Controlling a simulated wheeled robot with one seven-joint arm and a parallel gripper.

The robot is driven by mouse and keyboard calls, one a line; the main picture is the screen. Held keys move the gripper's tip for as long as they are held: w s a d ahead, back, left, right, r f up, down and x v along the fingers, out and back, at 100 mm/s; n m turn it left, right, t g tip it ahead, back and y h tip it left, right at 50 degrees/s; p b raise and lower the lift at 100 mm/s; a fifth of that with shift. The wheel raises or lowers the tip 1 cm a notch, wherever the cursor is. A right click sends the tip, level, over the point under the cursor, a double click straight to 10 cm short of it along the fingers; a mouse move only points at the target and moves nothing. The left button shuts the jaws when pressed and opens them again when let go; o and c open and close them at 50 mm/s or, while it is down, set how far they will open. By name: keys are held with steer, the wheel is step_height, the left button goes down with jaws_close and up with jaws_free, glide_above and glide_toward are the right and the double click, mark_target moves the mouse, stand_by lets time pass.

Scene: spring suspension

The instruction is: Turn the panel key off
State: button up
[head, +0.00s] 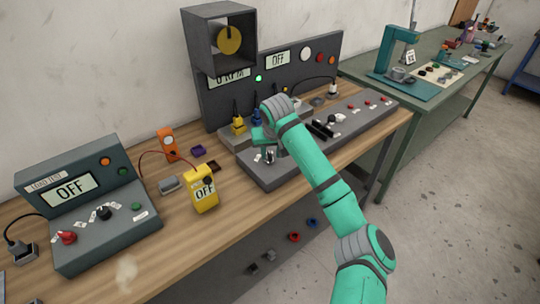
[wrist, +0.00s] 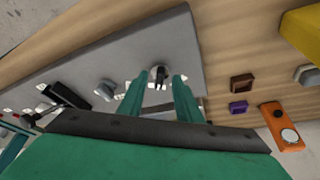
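The panel key (wrist: 161,74) is a small dark key on a pale round plate, set in the grey sloped control panel (wrist: 100,58). In the wrist view it shows between the tips of my two teal fingers. My gripper (wrist: 160,78) is open, with a visible gap on each side of the key. In the head view my gripper (head: 265,147) is low over the left end of the control panel (head: 257,178), and a small dark-and-white knob shows just below it. I cannot tell whether the fingers reach down around the key.
The upright back panel (head: 293,80) has an OFF display and a lit green lamp. A black-handled switch (wrist: 67,95) is near my gripper.

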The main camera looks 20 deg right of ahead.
steer(key=shift+x, duration=1.1)
jaws_close()
steer(key=shift+d, duration=0.1)
steer(key=n+y, duration=0.1)
steer(key=n, duration=0.2)
steer(key=d+n+y, duration=0.1)
steer(key=n, duration=0.2)
steer(key=shift+w+n+y, duration=0.1)
steer(key=shift+n+y, duration=0.2)
steer(key=n, duration=0.1)
steer(key=n+g+y, duration=0.1)
steer(key=n, duration=0.1)
steer(key=d+n, duration=0.1)
steer(key=n, duration=0.1)
steer(key=shift+w+y, duration=0.3)
steer(key=shift+n+g, duration=0.3)
